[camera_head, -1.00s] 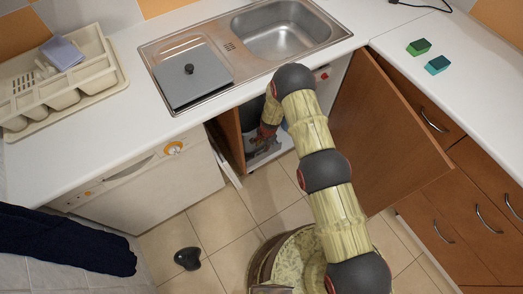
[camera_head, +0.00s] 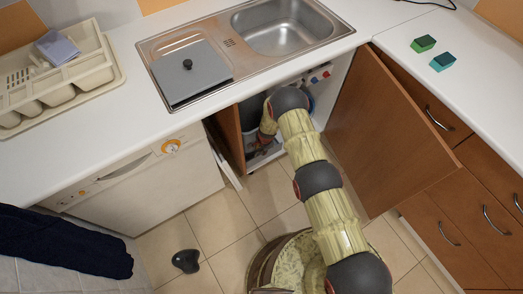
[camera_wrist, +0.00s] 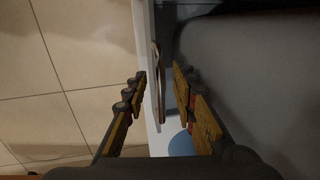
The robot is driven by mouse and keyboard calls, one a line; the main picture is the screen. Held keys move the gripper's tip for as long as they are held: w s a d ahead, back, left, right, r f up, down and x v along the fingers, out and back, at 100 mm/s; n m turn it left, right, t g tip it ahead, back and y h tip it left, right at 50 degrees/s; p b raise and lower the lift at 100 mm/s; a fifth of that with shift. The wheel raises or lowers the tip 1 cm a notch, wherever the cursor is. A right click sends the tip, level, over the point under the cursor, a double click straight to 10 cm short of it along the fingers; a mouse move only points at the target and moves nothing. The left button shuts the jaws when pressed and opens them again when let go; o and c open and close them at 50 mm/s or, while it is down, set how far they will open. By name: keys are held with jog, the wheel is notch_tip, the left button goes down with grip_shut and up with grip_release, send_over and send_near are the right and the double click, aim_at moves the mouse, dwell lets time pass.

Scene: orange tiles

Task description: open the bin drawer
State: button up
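The cabinet under the sink stands open, and a grey bin (camera_head: 249,117) shows partly inside it. The bin fills the right of the wrist view (camera_wrist: 265,75). My gripper (camera_head: 257,150) is low inside the cabinet opening, partly hidden by my arm. In the wrist view my gripper (camera_wrist: 159,72) is open, with a finger on each side of a thin brown upright piece (camera_wrist: 158,90) beside a white edge. I cannot tell whether either finger touches it. The drawer's own front and runners are mostly hidden.
The brown cabinet door (camera_head: 385,130) is swung open to the right of my arm. A white dishwasher (camera_head: 140,190) stands left of the opening. A dark heart-shaped object (camera_head: 186,260) lies on the tiled floor. A blue round thing (camera_wrist: 182,145) shows near the gripper.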

grip_shut()
dwell(0.9)
